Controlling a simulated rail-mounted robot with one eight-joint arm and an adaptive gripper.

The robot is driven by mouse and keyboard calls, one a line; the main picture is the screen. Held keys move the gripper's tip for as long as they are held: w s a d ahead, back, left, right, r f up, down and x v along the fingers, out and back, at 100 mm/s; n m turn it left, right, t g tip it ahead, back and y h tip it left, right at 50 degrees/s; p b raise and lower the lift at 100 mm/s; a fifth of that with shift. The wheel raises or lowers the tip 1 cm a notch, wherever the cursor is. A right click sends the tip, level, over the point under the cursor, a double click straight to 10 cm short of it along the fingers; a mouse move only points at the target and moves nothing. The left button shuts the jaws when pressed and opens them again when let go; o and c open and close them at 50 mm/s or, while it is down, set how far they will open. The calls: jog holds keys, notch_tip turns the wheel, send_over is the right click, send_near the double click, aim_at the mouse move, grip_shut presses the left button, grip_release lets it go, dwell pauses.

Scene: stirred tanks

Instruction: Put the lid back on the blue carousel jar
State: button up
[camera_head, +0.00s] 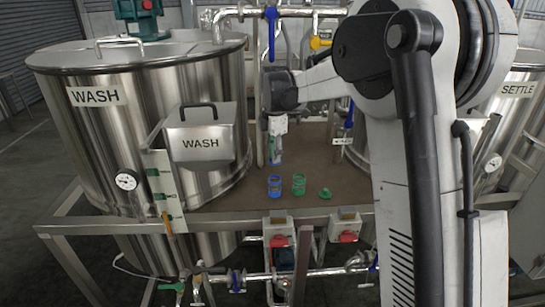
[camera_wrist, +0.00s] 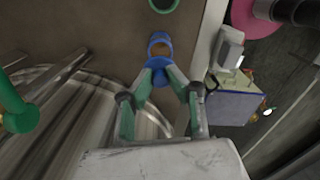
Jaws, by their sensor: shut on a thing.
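The blue jar (camera_head: 274,186) stands upright and open on the brown deck, with brownish contents showing inside. It also shows in the wrist view (camera_wrist: 160,42), just beyond my fingertips. My gripper (camera_head: 275,158) points down above the deck, over the area of the blue jar. In the wrist view, my gripper (camera_wrist: 160,72) is shut on the blue lid (camera_wrist: 160,78), held between its two green-grey fingertips. The lid overlaps the near edge of the jar in that view. The height between lid and jar is hard to tell.
An open green jar (camera_head: 299,184) stands right of the blue jar, and a green lid (camera_head: 324,194) lies further right. The steel WASH tank (camera_head: 80,130) and its WASH box (camera_head: 205,140) are on the left. The deck's front edge (camera_head: 240,216) is close.

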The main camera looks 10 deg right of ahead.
aim_at(274, 178)
jog(key=shift+f+b, duration=1.55)
jog(key=shift+f, duration=1.5)
jog(key=shift+f+b, duration=0.2)
jog(key=shift+b, duration=0.5)
dwell(0.6)
jog(key=o, duration=1.3)
jog(key=shift+r, duration=0.15)
jog(key=shift+r+p, duration=1.65)
jog(key=shift+r, duration=1.75)
